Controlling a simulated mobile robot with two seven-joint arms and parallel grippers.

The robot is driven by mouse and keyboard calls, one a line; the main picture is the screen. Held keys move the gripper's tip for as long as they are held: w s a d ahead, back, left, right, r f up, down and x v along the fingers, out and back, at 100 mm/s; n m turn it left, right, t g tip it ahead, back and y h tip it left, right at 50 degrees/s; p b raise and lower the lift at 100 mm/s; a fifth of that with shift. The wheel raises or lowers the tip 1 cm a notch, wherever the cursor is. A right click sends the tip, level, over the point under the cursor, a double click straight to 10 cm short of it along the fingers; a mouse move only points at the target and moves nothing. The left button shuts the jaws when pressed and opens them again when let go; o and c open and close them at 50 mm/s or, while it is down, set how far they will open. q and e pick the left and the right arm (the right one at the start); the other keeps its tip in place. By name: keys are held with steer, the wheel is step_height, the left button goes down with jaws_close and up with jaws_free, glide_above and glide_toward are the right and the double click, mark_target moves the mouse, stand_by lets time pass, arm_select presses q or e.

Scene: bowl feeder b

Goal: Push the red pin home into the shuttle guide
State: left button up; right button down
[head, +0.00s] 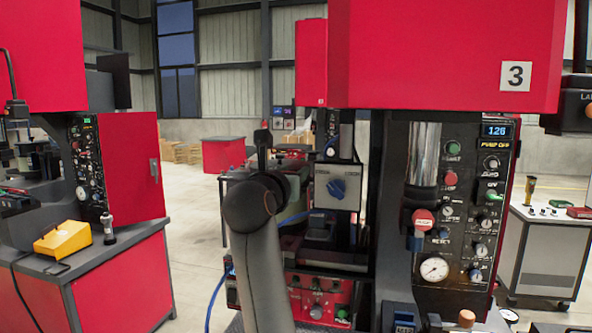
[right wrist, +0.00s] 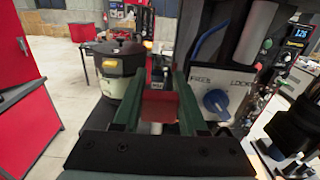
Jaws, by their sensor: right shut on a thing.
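My right gripper (right wrist: 158,88) shows in the right wrist view, with its two green fingers pointing away from the camera. It is shut on a dull red piece, the red pin (right wrist: 159,107), with a small pale part below it. In the head view my grey right arm rises in the middle and its dark wrist hides the fingertips and the pin. The shuttle guide cannot be made out clearly; whether the pin touches it cannot be told. My left gripper is not in view.
A blue FREE/LOCK knob (right wrist: 217,102) on a pale block stands close right of my fingers; it also shows in the head view (head: 337,188). A cream bowl-feeder-like drum (right wrist: 112,72) stands behind left. A control panel (head: 465,215) is at the right. Open floor lies left.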

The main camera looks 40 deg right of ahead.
stand_by(0.6)
step_height(320, 180, down, 5)
steer(key=b, duration=0.3)
steer(key=shift+r+b, duration=0.1)
steer(key=shift+b, duration=0.3)
steer(key=shift+f+b, duration=0.3)
steer(key=shift+f, duration=0.2)
steer(key=shift+f+b, duration=0.8)
steer(key=shift+f, duration=0.55)
stand_by(4.6)
